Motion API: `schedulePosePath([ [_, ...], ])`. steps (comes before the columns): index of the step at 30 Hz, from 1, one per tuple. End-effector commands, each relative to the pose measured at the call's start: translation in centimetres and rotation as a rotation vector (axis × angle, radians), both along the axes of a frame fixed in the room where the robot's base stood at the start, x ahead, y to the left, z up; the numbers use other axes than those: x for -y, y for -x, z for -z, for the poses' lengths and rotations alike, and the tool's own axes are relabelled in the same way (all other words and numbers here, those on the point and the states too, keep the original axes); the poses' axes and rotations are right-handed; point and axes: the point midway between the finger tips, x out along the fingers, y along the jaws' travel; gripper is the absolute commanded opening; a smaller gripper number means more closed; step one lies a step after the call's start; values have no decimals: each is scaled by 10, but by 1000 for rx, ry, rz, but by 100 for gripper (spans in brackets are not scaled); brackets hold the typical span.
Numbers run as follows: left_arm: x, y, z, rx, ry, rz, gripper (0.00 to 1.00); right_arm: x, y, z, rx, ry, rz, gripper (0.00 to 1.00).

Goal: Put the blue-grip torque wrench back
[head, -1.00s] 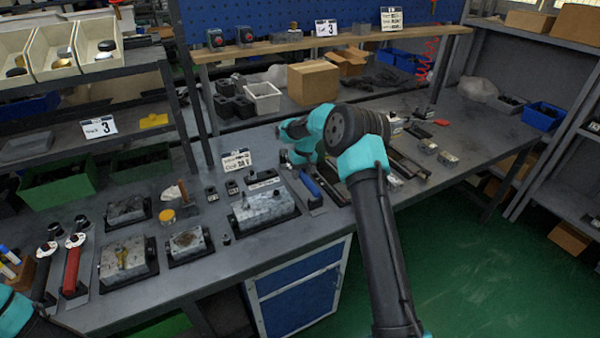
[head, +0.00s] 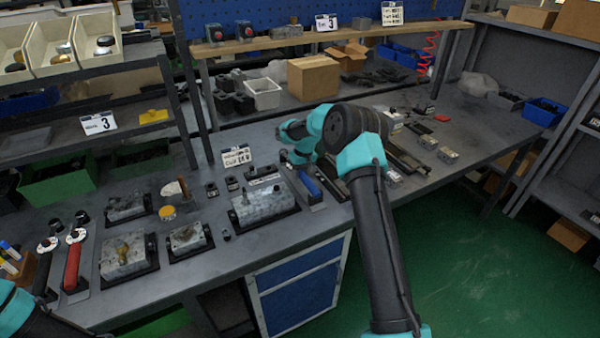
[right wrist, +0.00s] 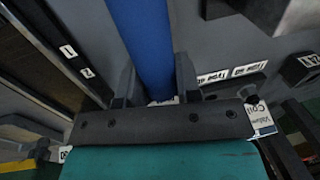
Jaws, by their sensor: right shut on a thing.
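The blue-grip torque wrench (head: 309,184) is at the middle of the bench, on or just above a dark holder plate, with its blue grip towards the front edge. My right gripper (right wrist: 152,88) is shut around the blue grip (right wrist: 143,40), one finger on each side in the right wrist view. In the head view my right arm hides the fingers and part of the wrench. I cannot tell whether the wrench touches its holder. Of my left arm only a part shows at the lower left; its gripper is out of view.
A red-grip wrench (head: 72,266) lies at the bench's left end. Metal valve blocks (head: 264,203) stand in dark trays left of the blue grip. Dark rails (head: 405,158) and small blocks (head: 447,155) lie to the right. A label card (head: 236,157) stands behind. The far right bench is clearer.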

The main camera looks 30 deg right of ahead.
Motion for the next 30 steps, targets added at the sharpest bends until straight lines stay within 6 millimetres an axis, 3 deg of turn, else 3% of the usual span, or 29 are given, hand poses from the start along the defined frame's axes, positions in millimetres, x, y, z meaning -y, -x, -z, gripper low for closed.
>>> schedulePosePath([
  [20,0,0,0,0,0,0,43,0,0,8,2,0,0,0],
  [21,0,0,0,0,0,0,43,0,0,8,2,0,0,34],
  [30,0,0,0,0,0,0,43,0,0,8,1,0,0,61],
])
